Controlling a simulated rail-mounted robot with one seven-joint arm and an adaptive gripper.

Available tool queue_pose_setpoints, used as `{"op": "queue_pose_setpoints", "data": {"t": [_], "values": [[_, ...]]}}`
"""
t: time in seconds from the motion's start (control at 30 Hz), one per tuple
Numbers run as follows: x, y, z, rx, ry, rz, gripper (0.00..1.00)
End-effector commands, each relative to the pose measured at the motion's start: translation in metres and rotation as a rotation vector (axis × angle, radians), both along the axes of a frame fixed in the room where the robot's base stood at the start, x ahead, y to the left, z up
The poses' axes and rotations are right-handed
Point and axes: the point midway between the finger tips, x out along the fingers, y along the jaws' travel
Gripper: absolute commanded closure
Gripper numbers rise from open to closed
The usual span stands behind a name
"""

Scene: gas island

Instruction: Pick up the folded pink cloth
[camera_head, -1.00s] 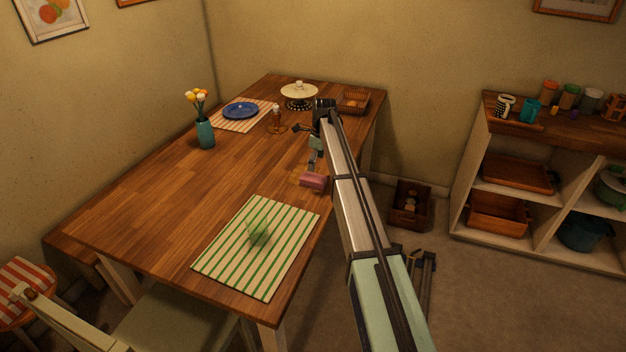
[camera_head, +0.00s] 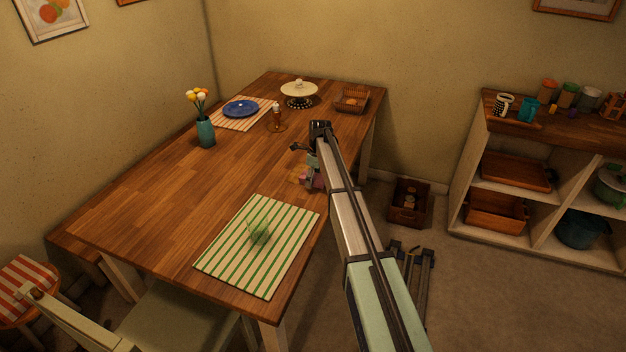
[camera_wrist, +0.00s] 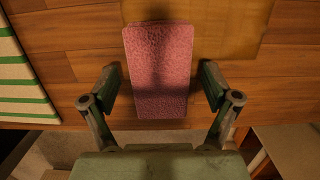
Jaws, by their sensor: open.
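The folded pink cloth (camera_wrist: 160,75) lies on the wooden table near its edge, a flat oblong in the middle of the wrist view. My gripper (camera_wrist: 162,85) is open, with one finger on each side of the cloth and a gap between each finger and the cloth. I cannot tell exactly how high the fingertips are above the table.
A teal vase (camera_head: 205,132) stands farther left, and a basket (camera_head: 351,100) at the back. The table's middle is clear.

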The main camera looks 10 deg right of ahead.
Motion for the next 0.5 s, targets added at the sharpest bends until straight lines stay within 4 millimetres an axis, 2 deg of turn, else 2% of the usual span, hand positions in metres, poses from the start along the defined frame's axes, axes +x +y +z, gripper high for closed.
{"op": "queue_pose_setpoints", "data": {"t": [0.03,0.07,0.2,0.23,0.33,0.37,0.5], "values": [[0.0,0.0,0.0,0.0,0.0,0.0,0.12],[0.0,-0.0001,0.0,0.0,0.0,0.0,0.2],[-0.0001,-0.0002,0.0002,0.0,0.0,0.0,0.69],[-0.0001,-0.0002,0.0001,0.0,0.0,0.0,0.76],[-0.0001,-0.0002,-0.0001,0.0,0.0,0.0,0.77],[-0.0001,-0.0003,0.0,0.0,0.0,0.0,0.82],[0.0,-0.0002,-0.0002,0.0,0.0,0.0,0.82]]}}
